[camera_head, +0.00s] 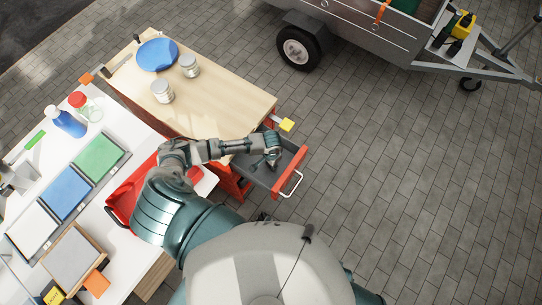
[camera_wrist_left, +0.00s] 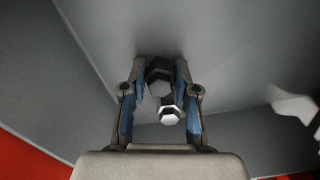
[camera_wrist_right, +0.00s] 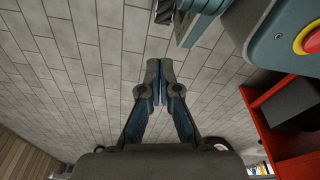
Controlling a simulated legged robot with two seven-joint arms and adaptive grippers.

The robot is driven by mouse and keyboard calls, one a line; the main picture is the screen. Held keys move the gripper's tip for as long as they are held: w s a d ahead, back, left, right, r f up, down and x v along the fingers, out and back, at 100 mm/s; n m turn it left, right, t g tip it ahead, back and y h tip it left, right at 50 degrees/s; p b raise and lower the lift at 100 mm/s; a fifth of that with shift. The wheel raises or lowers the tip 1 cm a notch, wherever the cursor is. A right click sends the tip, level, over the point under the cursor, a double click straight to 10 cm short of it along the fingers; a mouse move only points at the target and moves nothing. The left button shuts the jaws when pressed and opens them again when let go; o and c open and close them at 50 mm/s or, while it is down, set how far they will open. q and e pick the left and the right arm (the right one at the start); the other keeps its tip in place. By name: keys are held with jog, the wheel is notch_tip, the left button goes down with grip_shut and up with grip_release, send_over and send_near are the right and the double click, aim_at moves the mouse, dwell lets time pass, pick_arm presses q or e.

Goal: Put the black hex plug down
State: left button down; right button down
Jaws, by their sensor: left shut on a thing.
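My left gripper (camera_head: 273,160) is inside the open grey drawer (camera_head: 262,178) of the workbench. In the left wrist view, my left gripper (camera_wrist_left: 160,85) is shut on the black hex plug (camera_wrist_left: 159,77), which sits between the fingertips. A pale hex-ended piece (camera_wrist_left: 169,115) shows just beside it; I cannot tell whether it is part of the plug. The grey drawer floor (camera_wrist_left: 235,70) fills the background, and whether the plug touches it is unclear. My right gripper (camera_wrist_right: 160,80) has its fingers together, with nothing seen between them, over the paving.
The drawer has a red front with a white handle (camera_head: 292,183). The wooden bench top (camera_head: 215,100) holds a blue bowl (camera_head: 157,54) and two jars. A white table (camera_head: 105,160) with coloured trays stands at left. Open paving lies to the right.

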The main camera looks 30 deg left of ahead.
pick_arm(q)
jog(key=c, duration=0.9)
grip_release()
jog(key=shift+d, duration=0.15)
pick_arm(e)
jog(key=shift+d, duration=0.2)
pick_arm(q)
jog(key=shift+r, duration=0.1)
pick_arm(e)
jog(key=shift+w, duration=0.1)
pick_arm(q)
jog(key=shift+r, duration=0.35)
notch_tip(320, 180, up, 11)
jog(key=p, duration=0.2)
jog(key=shift+r+p, duration=0.1)
jog(key=shift+p, duration=0.25)
pick_arm(e)
jog(key=s+f, duration=0.3)
jog(key=s, duration=0.3)
jog(key=shift+s+d+f, duration=0.15)
jog(key=shift+d+f, duration=0.2)
jog(key=shift+d, duration=0.1)
